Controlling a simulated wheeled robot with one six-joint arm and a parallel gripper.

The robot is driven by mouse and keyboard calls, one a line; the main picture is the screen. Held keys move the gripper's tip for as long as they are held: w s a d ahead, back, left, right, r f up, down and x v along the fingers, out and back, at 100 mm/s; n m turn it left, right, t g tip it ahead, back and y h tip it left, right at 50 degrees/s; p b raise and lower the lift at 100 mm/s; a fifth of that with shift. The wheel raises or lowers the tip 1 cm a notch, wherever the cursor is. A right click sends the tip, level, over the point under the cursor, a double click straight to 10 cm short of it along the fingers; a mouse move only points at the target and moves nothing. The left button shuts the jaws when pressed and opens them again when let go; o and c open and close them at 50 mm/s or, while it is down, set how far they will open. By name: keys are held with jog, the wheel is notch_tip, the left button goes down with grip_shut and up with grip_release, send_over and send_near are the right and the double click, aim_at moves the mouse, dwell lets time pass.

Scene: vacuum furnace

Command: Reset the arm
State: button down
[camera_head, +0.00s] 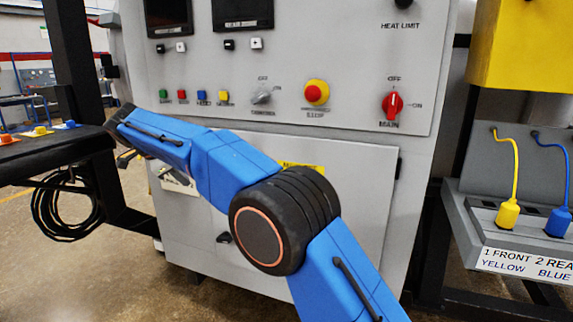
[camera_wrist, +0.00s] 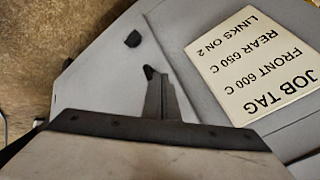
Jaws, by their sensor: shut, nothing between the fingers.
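My blue arm reaches from the bottom right up to the left in the head view, across the front of the grey furnace cabinet (camera_head: 350,180). My gripper (camera_head: 124,160) is at the left end of the arm, partly hidden by the wrist. In the wrist view my gripper (camera_wrist: 150,72) has its fingers together, with nothing between them. It points toward the grey cabinet panel (camera_wrist: 85,75). A white job tag (camera_wrist: 262,65) is on the panel to the right, apart from the fingers. It reads front 600 C, rear 650 C, links on 2, and appears upside down.
The cabinet carries colored buttons, a red emergency button (camera_head: 317,92) and a red main switch (camera_head: 392,104). At left is a dark shelf (camera_head: 60,158) with colored plugs and a hanging cable coil (camera_head: 65,205). At right, yellow (camera_head: 508,213) and blue (camera_head: 558,221) plugs sit in a grey holder.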

jog(key=d+r+n, duration=0.1)
jog(key=d+r, duration=0.1)
jog(key=d, duration=1)
jog(key=s+d+r+n+g, duration=0.1)
jog(key=d+r+n, duration=0.1)
jog(key=d, duration=1)
jog(key=d+r+n, duration=0.1)
jog(key=d+r, duration=0.2)
jog(key=d, duration=0.9)
jog(key=shift+s+d+r+n+g+y, duration=0.2)
jog(key=shift+s+r+n+g+y, duration=0.1)
jog(key=shift+r+n+g, duration=0.1)
jog(key=s+d+f+n, duration=0.1)
jog(key=s+d+n, duration=0.1)
jog(key=s+d, duration=0.6)
jog(key=s+d+f+n, duration=0.15)
jog(key=s+d, duration=0.35)
jog(key=d, duration=0.7)
jog(key=s+d+f+n, duration=0.1)
jog(key=s+d+f, duration=0.3)
jog(key=s, duration=0.4)
jog(key=s+d+f+n+y, duration=0.1)
jog(key=s+d+f, duration=0.3)
jog(key=s+f, duration=0.3)
jog(key=s+d+f+n, duration=0.1)
jog(key=s+d+f, duration=0.4)
jog(key=s, duration=0.4)
jog(key=shift+s+f+n+y, duration=0.3)
jog(key=shift+s+f+n, duration=0.1)
jog(key=shift+f, duration=0.35)
